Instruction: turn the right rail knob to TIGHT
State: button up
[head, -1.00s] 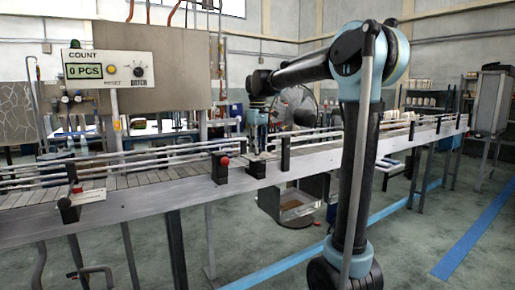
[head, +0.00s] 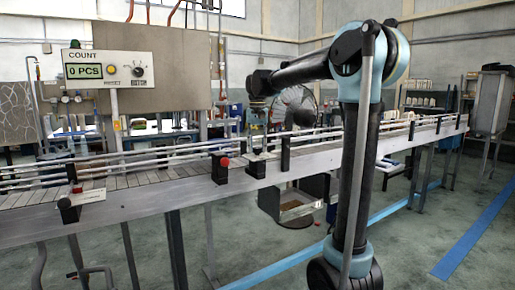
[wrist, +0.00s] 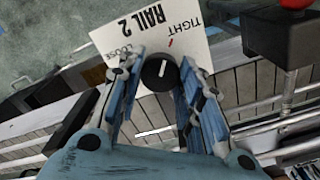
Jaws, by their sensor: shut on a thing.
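The right rail knob (wrist: 160,72) is a round black dial with a white pointer line, in the wrist view. It sits on a white plate (wrist: 135,38) marked RAIL 2, TIGHT and LOOSE. The pointer points up and slightly right in the picture, roughly toward the red mark (wrist: 171,43) beside TIGHT. My gripper (wrist: 162,66) has its blue fingers on both sides of the knob and is shut on it. In the head view my gripper (head: 257,125) is small over the conveyor's near edge, and the knob cannot be made out.
A red-topped black bracket (wrist: 283,32) stands close to the plate; it also shows in the head view (head: 220,171). Guide rails (head: 180,155) run along the conveyor. The left plate (head: 93,196) is far left. A COUNT panel (head: 110,70) stands behind.

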jog(key=shift+w+m, duration=0.15)
jog(key=shift+m, duration=0.95)
jog(key=o, duration=1.1)
notch_tip(320, 180, up, 12)
jog(key=shift+f, duration=0.1)
